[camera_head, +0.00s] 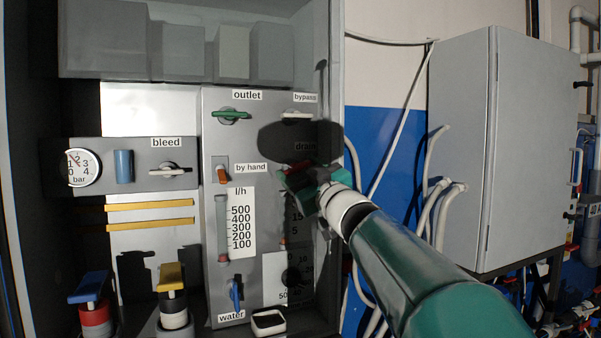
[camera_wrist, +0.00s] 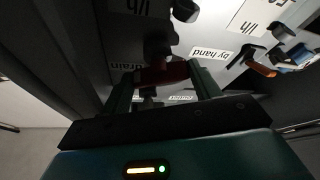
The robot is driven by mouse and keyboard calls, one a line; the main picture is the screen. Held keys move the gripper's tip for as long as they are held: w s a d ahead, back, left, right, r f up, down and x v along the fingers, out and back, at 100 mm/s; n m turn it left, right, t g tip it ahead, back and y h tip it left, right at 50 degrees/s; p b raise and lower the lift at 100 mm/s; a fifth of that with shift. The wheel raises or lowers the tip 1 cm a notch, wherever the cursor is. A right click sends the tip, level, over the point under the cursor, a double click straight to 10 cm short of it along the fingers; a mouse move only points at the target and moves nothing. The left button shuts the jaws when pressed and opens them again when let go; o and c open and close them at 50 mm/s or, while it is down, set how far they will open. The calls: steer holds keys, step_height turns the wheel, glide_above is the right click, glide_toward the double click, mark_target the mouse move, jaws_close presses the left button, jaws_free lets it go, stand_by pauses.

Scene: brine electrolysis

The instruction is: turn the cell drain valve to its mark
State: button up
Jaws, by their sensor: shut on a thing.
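The drain valve has a red handle (camera_head: 297,166) on the grey panel, under the partly hidden "drain" label (camera_head: 305,147). My gripper (camera_head: 298,177) is at this valve and covers most of it in the head view. In the wrist view the red handle (camera_wrist: 162,75) lies across between the two fingers of my gripper (camera_wrist: 163,83), which is shut on it. The wrist picture is upside down, and the "drain" label (camera_wrist: 126,66) shows beside the left finger. I cannot make out the valve's mark in either view.
The bypass valve (camera_head: 297,115) sits just above, the outlet valve (camera_head: 231,115) up left, the orange "by hand" valve (camera_head: 222,175) to the left. Scales and a dark knob (camera_head: 292,277) are below. The cabinet's right wall (camera_head: 335,90) is close to my gripper.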

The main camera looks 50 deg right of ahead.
steer(key=n+g+y, duration=0.1)
steer(key=n, duration=0.4)
steer(key=n+g+y, duration=0.1)
steer(key=n+y, duration=0.1)
steer(key=n, duration=0.3)
steer(key=n+y, duration=0.2)
steer(key=n, duration=0.3)
steer(key=shift+s+d+r+g, duration=0.1)
steer(key=shift+r+g, duration=0.15)
steer(key=shift+g, duration=0.15)
steer(key=shift+n, duration=0.4)
steer(key=o, duration=1)
steer(key=shift+s, duration=0.1)
steer(key=s, duration=0.4)
steer(key=s+a, duration=0.1)
steer(key=s, duration=0.4)
steer(key=s+a, duration=0.1)
steer(key=s, duration=0.3)
steer(key=shift+s, duration=0.25)
